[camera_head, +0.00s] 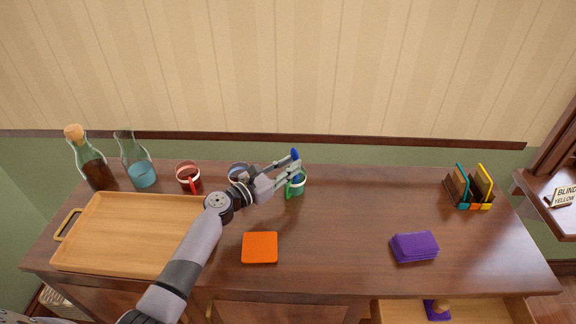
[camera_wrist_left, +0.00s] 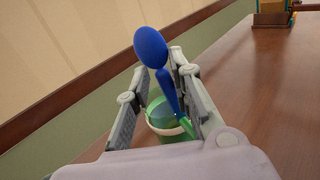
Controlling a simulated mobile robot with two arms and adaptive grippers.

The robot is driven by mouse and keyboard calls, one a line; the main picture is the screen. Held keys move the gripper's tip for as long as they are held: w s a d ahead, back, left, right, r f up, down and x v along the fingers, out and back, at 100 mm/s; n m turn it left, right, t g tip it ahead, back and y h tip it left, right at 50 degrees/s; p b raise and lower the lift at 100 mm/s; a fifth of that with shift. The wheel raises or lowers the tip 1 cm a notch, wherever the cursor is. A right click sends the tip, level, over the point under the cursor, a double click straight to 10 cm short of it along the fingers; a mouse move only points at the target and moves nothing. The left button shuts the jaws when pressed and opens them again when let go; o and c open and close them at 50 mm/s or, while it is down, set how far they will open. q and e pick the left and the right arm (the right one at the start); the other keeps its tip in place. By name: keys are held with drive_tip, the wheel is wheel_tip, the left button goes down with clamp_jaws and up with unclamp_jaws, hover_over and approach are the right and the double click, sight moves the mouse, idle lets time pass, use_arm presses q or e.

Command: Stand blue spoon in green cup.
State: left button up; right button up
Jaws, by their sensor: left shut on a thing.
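The blue spoon (camera_head: 295,154) is upright with its bowl on top, between the fingers of my left gripper (camera_head: 288,170). In the left wrist view the spoon (camera_wrist_left: 152,50) leans slightly and its handle runs down between the two fingers (camera_wrist_left: 162,98) toward the green cup. The green cup (camera_head: 299,186) stands on the table, just beyond and below the gripper; it also shows in the left wrist view (camera_wrist_left: 165,130). The fingers hide part of the handle and cup, so I cannot tell whether the handle's end rests on the cup's bottom. My right gripper is not in view.
On the table are a wooden tray (camera_head: 120,235), a red mug (camera_head: 188,176), a dark-blue mug (camera_head: 238,172), two bottles (camera_head: 95,168) (camera_head: 138,165), an orange square (camera_head: 260,247), purple cloth (camera_head: 414,246) and a rack (camera_head: 469,189). The table's middle right is clear.

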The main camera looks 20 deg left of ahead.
use_arm(q)
drive_tip(key=o, duration=1)
drive_tip(key=v, duration=1.2)
drive_tip(key=shift+r, duration=0.1)
idle(0.4)
